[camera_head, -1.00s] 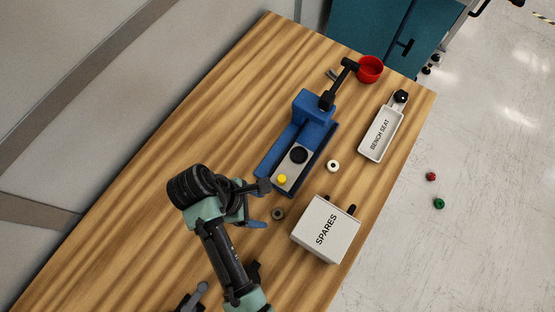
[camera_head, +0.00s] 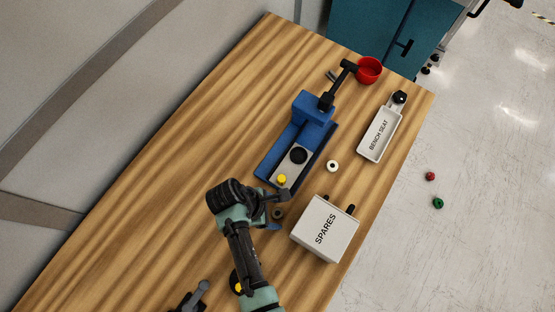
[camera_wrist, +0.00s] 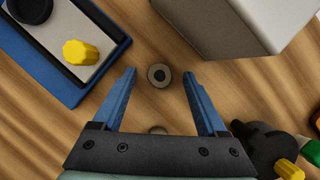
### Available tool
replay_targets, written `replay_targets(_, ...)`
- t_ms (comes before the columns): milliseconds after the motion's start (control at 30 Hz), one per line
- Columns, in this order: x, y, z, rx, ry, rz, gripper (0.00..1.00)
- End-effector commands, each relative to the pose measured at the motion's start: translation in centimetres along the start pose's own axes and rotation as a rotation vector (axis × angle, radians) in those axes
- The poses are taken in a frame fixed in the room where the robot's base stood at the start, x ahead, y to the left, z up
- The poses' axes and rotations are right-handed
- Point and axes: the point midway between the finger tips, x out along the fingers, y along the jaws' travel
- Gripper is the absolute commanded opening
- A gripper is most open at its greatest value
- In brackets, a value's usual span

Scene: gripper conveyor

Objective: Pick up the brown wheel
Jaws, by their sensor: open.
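The brown wheel (camera_head: 278,213) is a small grey-brown ring with a darker centre. It lies on the wooden table between the blue machine and the SPARES box. In the wrist view the wheel (camera_wrist: 159,75) shows between the two blue fingertips, with a gap on both sides. My gripper (camera_wrist: 160,73) is open and empty, and nothing touches the wheel in view. In the head view my gripper (camera_head: 274,224) is right beside the wheel, and my arm partly hides the fingers. How far the fingertips are above the table is unclear.
The white SPARES box (camera_head: 325,229) stands close right of the wheel. The blue machine (camera_head: 305,125) with a yellow knob (camera_head: 282,179) is behind it. A white wheel (camera_head: 333,166), the BENCH SEAT tray (camera_head: 373,156) and a red cup (camera_head: 369,70) are farther off.

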Motion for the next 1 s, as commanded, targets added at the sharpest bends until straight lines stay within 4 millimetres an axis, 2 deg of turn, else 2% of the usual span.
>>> replay_targets(67, 0.0, 0.0, 0.0, 0.000, 0.000, 0.000, 0.72)
replay_targets(467, -0.1, 0.0, 0.0, 0.000, 0.000, 0.000, 0.00)
replay_targets(800, -0.2, 0.0, 0.1, 0.000, 0.000, 0.000, 0.00)
replay_targets(1000, -1.3, 0.1, 0.6, 0.001, 0.000, 0.002, 0.00)
